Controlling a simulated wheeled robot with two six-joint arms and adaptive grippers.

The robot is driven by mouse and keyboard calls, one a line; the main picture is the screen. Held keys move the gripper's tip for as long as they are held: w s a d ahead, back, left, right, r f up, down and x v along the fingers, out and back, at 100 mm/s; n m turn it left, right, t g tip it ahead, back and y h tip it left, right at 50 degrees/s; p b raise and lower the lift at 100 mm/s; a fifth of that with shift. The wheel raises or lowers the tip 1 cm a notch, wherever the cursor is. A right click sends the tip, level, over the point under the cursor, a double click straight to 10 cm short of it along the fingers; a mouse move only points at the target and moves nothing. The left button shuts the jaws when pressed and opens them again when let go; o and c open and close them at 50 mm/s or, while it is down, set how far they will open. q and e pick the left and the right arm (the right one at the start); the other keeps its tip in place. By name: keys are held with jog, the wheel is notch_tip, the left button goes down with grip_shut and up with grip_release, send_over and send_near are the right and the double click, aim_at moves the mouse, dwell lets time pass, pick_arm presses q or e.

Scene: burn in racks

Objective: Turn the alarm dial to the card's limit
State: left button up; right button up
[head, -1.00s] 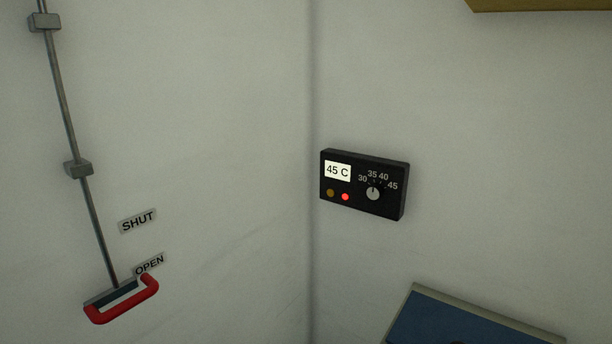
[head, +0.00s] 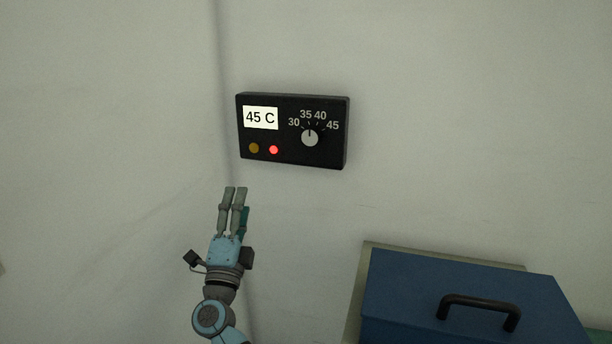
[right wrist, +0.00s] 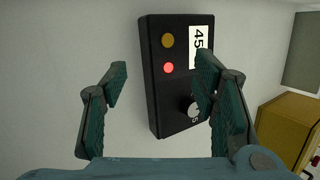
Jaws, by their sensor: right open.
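A black alarm box (head: 293,158) is on the pale wall. It bears a white card (head: 260,118) reading 45 C and a round grey dial (head: 310,138) with marks 30, 35, 40 and 45. The dial's pointer stands about upright, between 35 and 40. My right gripper (head: 235,189) is below and left of the box, apart from it, fingers up and empty. In the right wrist view my right gripper (right wrist: 162,82) is open, with the box (right wrist: 160,100) beyond the fingers; the right finger partly hides the dial (right wrist: 187,108). My left gripper is not in view.
The box carries an unlit amber lamp (head: 254,148) and a lit red lamp (head: 273,149). A blue case (head: 420,285) with a black handle (head: 480,308) stands at lower right. A yellow object (right wrist: 285,128) shows at right in the wrist view. The wall around the box is clear.

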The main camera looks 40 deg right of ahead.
jog(key=s+d+r+m+g+h+b, duration=0.4)
jog(key=s+r+m+g, duration=0.4)
jog(key=m, duration=0.7)
pick_arm(q)
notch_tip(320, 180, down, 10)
jog(key=b, duration=0.3)
pick_arm(e)
jog(key=m+y+p, duration=0.5)
jog(key=m+p, duration=0.1)
jog(key=p, duration=0.5)
send_near(310, 138)
jog(key=shift+t, duration=0.4)
jog(key=x, duration=0.9)
jog(key=shift+s+f, duration=0.15)
jog(key=shift+f, duration=0.1)
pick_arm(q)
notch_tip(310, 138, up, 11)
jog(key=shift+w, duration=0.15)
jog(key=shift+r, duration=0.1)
pick_arm(e)
jog(key=shift+r, duration=0.1)
jog(key=shift+c, duration=0.6)
